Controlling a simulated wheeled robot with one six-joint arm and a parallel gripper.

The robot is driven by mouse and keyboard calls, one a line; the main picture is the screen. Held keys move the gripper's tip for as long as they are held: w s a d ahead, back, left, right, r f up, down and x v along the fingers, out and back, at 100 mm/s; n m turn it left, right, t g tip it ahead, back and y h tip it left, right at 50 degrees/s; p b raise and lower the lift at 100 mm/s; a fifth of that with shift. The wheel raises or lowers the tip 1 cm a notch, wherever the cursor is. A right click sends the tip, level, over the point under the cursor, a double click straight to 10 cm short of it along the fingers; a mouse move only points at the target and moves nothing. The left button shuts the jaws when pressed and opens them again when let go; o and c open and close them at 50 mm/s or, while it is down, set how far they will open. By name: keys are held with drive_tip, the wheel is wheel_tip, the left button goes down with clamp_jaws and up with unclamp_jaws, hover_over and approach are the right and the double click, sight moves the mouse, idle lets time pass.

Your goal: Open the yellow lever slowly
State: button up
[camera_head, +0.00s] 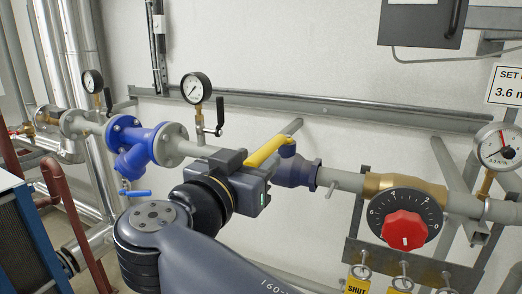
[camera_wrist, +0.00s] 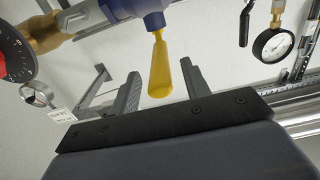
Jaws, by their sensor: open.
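The yellow lever (camera_head: 267,150) sits on a dark blue valve (camera_head: 297,172) on the horizontal pipe. In the head view it slants down to the left from the valve, and my gripper (camera_head: 252,178) is right at its free end, partly hiding the pipe. In the wrist view the yellow lever (camera_wrist: 160,68) points from the blue valve body (camera_wrist: 135,8) in between the two fingers of my gripper (camera_wrist: 160,88). The fingers are apart, with a gap visible on both sides of the lever. I see no contact.
A blue strainer (camera_head: 135,145) and a pressure gauge (camera_head: 196,88) with a black handle stand left along the pipe. A red knob with a dial (camera_head: 405,229) is at the right, with another gauge (camera_head: 497,147) beyond. The white wall (camera_head: 300,60) is behind.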

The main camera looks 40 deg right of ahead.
sight(272, 148)
drive_tip(key=shift+p+x, duration=0.4)
drive_tip(key=shift+x, duration=1.05)
drive_tip(key=shift+c, duration=0.5)
clamp_jaws()
